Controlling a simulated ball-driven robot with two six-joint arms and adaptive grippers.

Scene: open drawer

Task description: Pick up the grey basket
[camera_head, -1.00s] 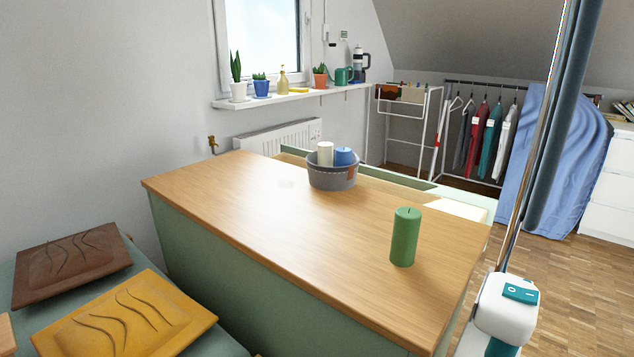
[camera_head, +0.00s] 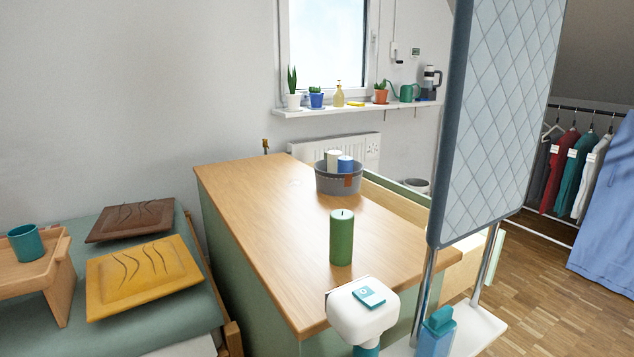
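The grey basket (camera_head: 325,184) stands upright at the far end of the wooden counter top (camera_head: 262,205). It is round, with a brown patch on its side. A white cylinder (camera_head: 333,159) and a blue cylinder (camera_head: 345,164) stick up out of it; its floor is hidden. A green candle (camera_head: 341,238) stands on the counter nearer to me, apart from the basket. Neither of my grippers is in view, and nothing is touching the basket.
A tall blue padded panel (camera_head: 500,120) on metal poles stands close on the right. A white and teal device (camera_head: 362,308) is at the counter's near corner. An open drawer (camera_head: 398,203) shows along the counter's right side. A bench (camera_head: 178,315) with trays is left.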

